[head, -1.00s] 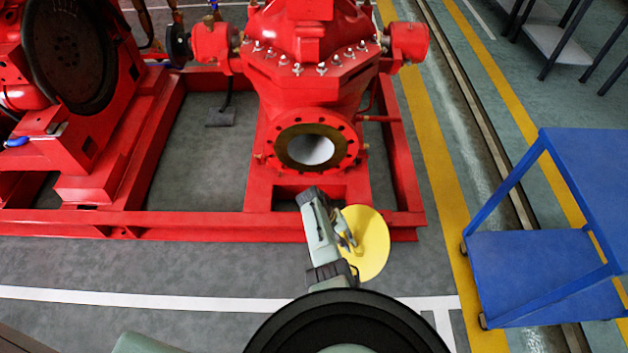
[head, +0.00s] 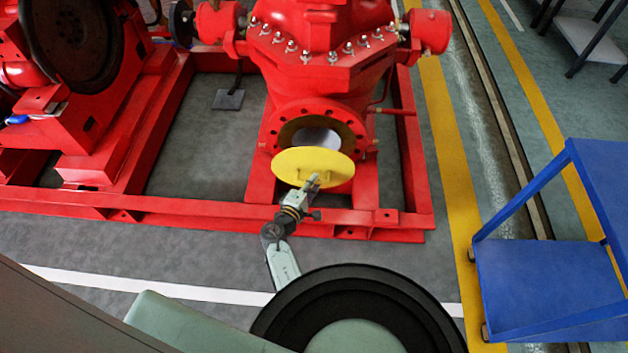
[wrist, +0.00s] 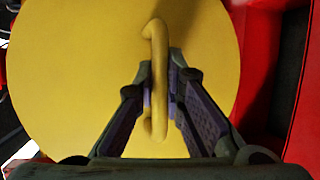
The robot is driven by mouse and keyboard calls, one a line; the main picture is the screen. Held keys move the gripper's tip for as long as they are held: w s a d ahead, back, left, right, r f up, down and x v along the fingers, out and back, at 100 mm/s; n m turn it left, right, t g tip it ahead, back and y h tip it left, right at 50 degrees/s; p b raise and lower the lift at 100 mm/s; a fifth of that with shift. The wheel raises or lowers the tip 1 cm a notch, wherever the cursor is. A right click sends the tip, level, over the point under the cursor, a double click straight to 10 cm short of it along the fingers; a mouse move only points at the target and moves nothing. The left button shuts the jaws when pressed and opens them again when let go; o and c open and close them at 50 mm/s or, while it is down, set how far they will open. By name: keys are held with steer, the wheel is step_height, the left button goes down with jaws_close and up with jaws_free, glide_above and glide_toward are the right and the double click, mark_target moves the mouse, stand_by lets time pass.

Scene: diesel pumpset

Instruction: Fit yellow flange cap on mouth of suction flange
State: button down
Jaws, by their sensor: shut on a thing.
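The yellow flange cap (head: 300,162) is a round disc with a handle on its near face. My gripper (head: 312,184) is shut on that handle and holds the cap up in front of the red pump. In the wrist view the cap (wrist: 60,70) fills most of the picture, and the handle (wrist: 159,75) stands between the two fingers of my gripper (wrist: 162,100). The suction flange (head: 350,125) is a red ring with bolt holes and a pale round mouth. In the head view the cap covers the flange's lower part. Whether they touch cannot be told.
The red base frame (head: 215,207) runs along the floor below the pump. A blue cart (head: 530,275) stands at the right. A red engine with a black wheel (head: 80,45) is at the left. The grey floor in front is clear.

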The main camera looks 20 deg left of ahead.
mark_target(312, 170)
steer(key=shift+d+r+g+p, duration=0.15)
steer(key=shift+r+g+p, duration=0.35)
steer(key=shift+p, duration=1.5)
steer(key=w, duration=0.1)
steer(key=b, duration=0.1)
steer(key=w+f+b, duration=0.1)
steer(key=shift+w+a, duration=0.3)
steer(key=shift+a, duration=0.05)
steer(key=shift+w+a+b, duration=0.25)
steer(key=shift+w+b, duration=0.1)
steer(key=shift+w, duration=0.45)
steer(key=shift+w+a+b, duration=0.2)
steer(key=shift+w+b, duration=0.1)
steer(key=shift+w, duration=0.5)
steer(key=shift+b, duration=0.65)
steer(key=shift+w+a+b, duration=0.25)
steer(key=shift+w+b, duration=0.25)
steer(key=shift+w, duration=0.4)
steer(key=shift+w+a+b, duration=0.3)
steer(key=shift+w+b, duration=0.2)
steer(key=shift+w, duration=0.45)
steer(key=shift+w+a+b, duration=0.25)
steer(key=shift+w+b, duration=0.25)
steer(key=shift+w, duration=0.4)
steer(key=shift+r, duration=0.1)
steer(key=c, duration=1.6)
jaws_free()
steer(key=shift+o, duration=0.3)
